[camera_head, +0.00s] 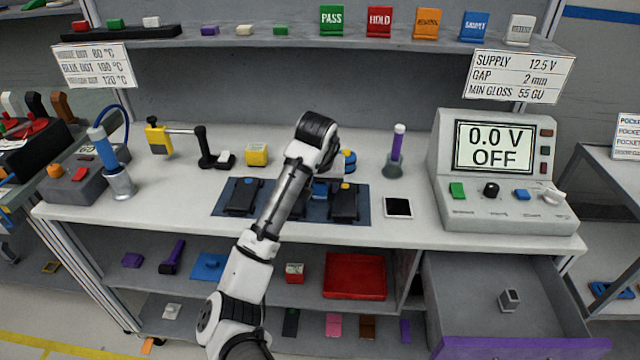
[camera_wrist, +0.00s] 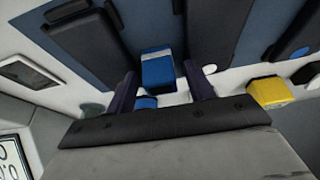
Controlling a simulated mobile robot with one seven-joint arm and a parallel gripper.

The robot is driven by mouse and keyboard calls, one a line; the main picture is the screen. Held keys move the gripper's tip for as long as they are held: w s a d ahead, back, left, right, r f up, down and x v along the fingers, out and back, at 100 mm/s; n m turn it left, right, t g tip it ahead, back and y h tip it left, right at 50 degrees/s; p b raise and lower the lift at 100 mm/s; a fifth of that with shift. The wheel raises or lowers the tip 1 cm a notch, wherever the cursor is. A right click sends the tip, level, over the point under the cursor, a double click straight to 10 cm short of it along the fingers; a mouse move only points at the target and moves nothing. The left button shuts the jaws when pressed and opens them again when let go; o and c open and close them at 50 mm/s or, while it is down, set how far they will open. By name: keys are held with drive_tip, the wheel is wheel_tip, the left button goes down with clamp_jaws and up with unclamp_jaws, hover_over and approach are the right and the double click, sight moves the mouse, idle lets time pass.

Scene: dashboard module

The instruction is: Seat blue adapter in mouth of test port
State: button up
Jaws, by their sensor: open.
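The blue adapter, a small blue block with a pale band (camera_wrist: 157,70), is near the far edge of the dark blue mat, between two black modules. In the head view a blue block (camera_head: 320,190) shows beside my arm there. My gripper (camera_wrist: 159,72) is open. Its two dark fingers stand apart on either side of the adapter in the wrist view; I cannot tell whether they touch it. In the head view my arm hides the fingers. No part is clearly marked as the test port. A grey block with a dark opening (camera_head: 510,299) sits in the open drawer.
Black modules (camera_head: 242,195) (camera_head: 345,202) lie on the mat (camera_head: 375,213). The power supply (camera_head: 500,195) stands at right. The purple-fronted drawer (camera_head: 525,347) is open.

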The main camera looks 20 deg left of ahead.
drive_tip(key=v, duration=1.2)
drive_tip(key=shift+r, duration=0.15)
